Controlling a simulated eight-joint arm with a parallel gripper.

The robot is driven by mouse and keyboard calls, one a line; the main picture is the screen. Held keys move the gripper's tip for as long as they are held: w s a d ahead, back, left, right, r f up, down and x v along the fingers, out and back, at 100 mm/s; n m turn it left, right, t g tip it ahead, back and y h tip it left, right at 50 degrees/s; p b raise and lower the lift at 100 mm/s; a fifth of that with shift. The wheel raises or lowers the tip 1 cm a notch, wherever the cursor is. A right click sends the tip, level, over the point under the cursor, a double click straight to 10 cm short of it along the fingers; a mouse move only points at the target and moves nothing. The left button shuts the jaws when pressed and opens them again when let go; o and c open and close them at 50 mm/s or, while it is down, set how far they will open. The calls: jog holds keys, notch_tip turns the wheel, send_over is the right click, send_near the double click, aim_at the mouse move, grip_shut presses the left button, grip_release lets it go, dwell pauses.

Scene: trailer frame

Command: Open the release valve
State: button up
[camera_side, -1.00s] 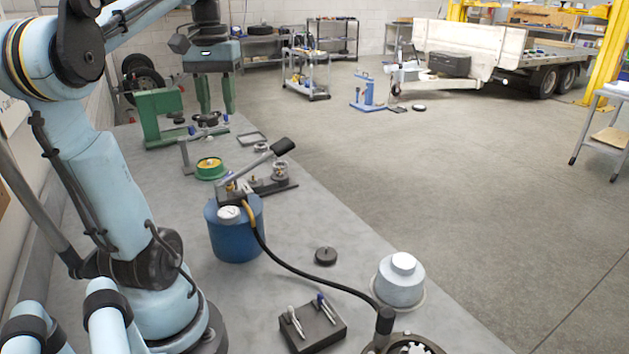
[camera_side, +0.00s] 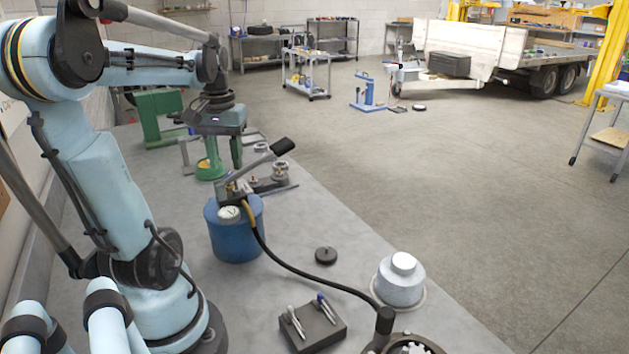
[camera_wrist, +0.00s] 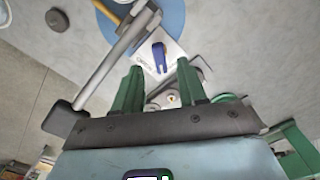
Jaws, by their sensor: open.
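A hand pump with a blue round tank (camera_side: 235,238) stands on the grey bench. Its metal lever (camera_side: 245,172) slants up to a black grip. In the wrist view a small blue valve handle (camera_wrist: 159,56) sits on a pale metal plate (camera_wrist: 171,50), beside the lever (camera_wrist: 115,72). My gripper (camera_side: 224,170) hangs fingers down just behind the pump. In the wrist view my gripper (camera_wrist: 160,68) has its two green fingers apart, with the blue handle in line with the gap, and nothing held. I cannot make out the blue handle in the side view.
A black hose runs from the pump across the bench. A dark block with small tools (camera_side: 312,325), a black disc (camera_side: 326,256) and a grey cylinder (camera_side: 400,282) stand in front. A green stand (camera_side: 160,115) is behind.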

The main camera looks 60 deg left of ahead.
jog(key=shift+f, duration=1.45)
grip_shut()
